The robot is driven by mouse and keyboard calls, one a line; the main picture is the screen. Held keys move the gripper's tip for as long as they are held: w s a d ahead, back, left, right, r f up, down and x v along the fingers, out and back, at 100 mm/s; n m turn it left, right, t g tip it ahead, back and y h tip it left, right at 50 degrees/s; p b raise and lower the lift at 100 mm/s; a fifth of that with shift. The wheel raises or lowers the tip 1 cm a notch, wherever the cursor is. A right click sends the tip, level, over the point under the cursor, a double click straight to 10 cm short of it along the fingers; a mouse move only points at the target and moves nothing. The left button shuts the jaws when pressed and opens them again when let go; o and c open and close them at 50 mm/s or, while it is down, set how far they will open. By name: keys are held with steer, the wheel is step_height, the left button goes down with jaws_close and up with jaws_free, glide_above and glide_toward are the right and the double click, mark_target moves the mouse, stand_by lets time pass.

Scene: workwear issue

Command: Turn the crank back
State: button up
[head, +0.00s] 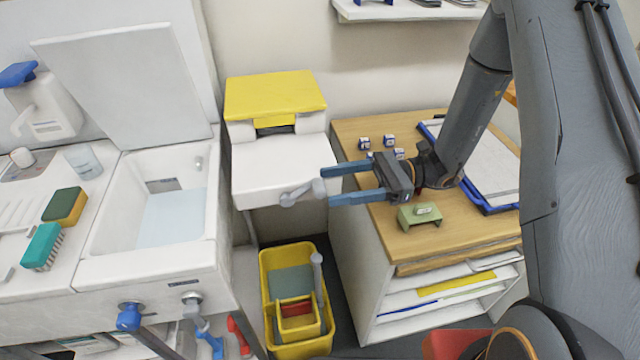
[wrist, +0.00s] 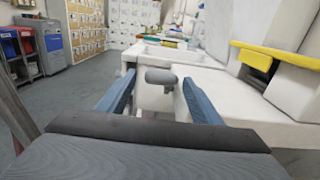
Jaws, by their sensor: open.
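The crank (head: 298,192) is a grey arm with a rounded knob, on the right front side of a white box-shaped unit (head: 275,165) with a yellow top (head: 275,95). My gripper (head: 328,184) is open, its two blue fingers pointing left toward the crank. In the wrist view the crank's grey end (wrist: 161,76) shows between and beyond the fingertips of my gripper (wrist: 160,95). The fingers do not appear closed on it. I cannot tell whether a finger touches it.
A wooden-topped cabinet (head: 375,230) stands below my arm, with a green holder (head: 420,217), small boxes (head: 389,141) and a clipboard (head: 485,160). A yellow mop bucket (head: 268,300) is on the floor below. A white sink (head: 110,230) stands to the left.

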mark_target(320, 188)
steer(key=shift+p+x, duration=0.65)
steer(key=shift+x, duration=1.55)
steer(key=shift+c, duration=0.2)
steer(key=shift+f, duration=0.1)
steer(key=c, duration=1.3)
steer(key=shift+d, duration=0.1)
